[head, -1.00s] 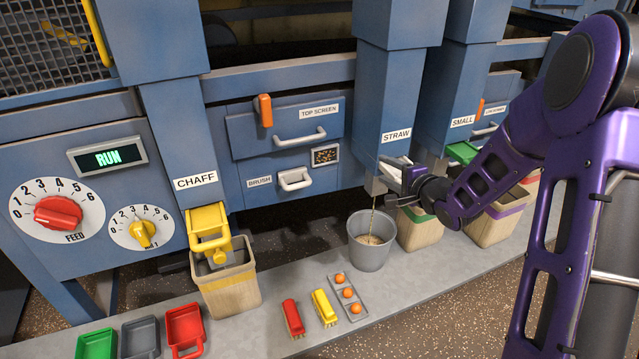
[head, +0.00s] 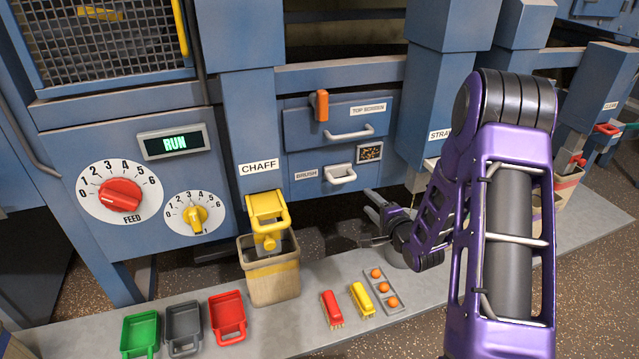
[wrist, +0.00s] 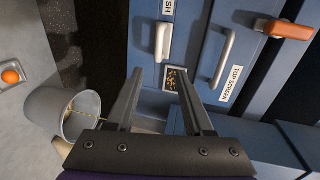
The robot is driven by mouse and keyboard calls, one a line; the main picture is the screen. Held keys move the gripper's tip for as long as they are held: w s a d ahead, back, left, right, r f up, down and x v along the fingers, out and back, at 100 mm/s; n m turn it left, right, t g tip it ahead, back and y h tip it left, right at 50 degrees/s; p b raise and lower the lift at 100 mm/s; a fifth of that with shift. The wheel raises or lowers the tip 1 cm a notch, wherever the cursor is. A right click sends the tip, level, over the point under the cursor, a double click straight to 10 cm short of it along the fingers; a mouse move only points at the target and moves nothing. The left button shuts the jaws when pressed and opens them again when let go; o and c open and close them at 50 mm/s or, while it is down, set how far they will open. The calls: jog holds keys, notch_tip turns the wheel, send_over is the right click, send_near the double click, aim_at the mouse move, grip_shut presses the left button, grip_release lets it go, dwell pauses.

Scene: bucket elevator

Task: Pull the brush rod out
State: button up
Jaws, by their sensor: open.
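The brush rod's pale handle (head: 341,175) sits on the blue panel, right of the BRUSH label, and looks pushed in against it. In the wrist view the handle (wrist: 162,42) lies beyond my fingertips, roughly in line with the gap between them. My gripper (head: 371,205) is open and empty, below and a little right of the handle in the head view. In the wrist view both fingers (wrist: 160,72) are apart with nothing between them. The rod behind the handle is hidden.
The top screen handle (head: 350,133) and orange lever (head: 321,105) are above. A small grain window (head: 370,152) is beside the brush handle. A grey bucket (wrist: 62,108) stands close by. The chaff bin (head: 272,278), brushes and scoops occupy the ledge.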

aim_at(345, 180)
jog(key=b+x, duration=0.1)
jog(key=x, duration=1.6)
jog(key=shift+w+a+f+b, duration=0.15)
jog(key=shift+w+f+b, duration=0.05)
jog(key=shift+b, duration=0.2)
grip_shut()
jog(key=shift+r, duration=0.1)
dwell(0.6)
